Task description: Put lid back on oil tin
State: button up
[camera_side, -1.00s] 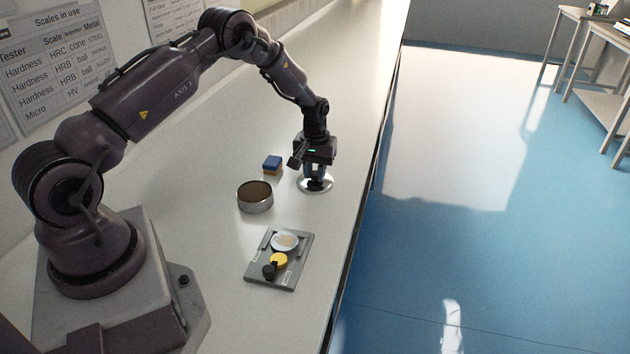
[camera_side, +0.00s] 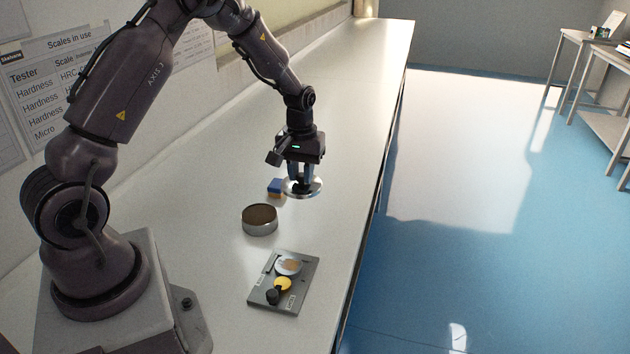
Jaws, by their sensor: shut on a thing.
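The oil tin (camera_side: 259,221) is a round, open metal tin with dark brown contents, standing upright on the bench. The lid (camera_side: 314,189) is a shiny silver disc with a dark knob at its middle. My gripper (camera_side: 302,181) is shut on the lid by this knob and holds it roughly level above the bench. The lid is behind and to the right of the tin, apart from it. The fingertips partly hide the knob.
A small blue and orange block (camera_side: 275,188) sits behind the tin, close to the lid's left side. A grey tray (camera_side: 262,294) with a silver disc, a yellow piece and a black knob lies in front. The bench's right edge (camera_side: 372,200) drops to the blue floor.

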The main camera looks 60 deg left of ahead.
jog(key=s+d+r, duration=0.2)
jog(key=s+r, duration=0.1)
jog(key=s, duration=0.3)
jog(key=shift+m, duration=0.6)
jog(key=shift+s+a+f, duration=0.55)
jog(key=shift+a+f, duration=0.35)
jog(key=shift+f, duration=0.65)
jog(key=shift+s+a+f, duration=0.6)
jog(key=shift+a+f, duration=0.3)
jog(key=shift+f, duration=0.6)
jog(key=shift+s+a+f, duration=0.55)
jog(key=shift+a+f, duration=0.35)
jog(key=shift+f, duration=0.65)
jog(key=shift+f, duration=0.15)
jog(key=o, duration=1.5)
jog(key=shift+c, duration=0.2)
notch_tip(320, 180, up, 7)
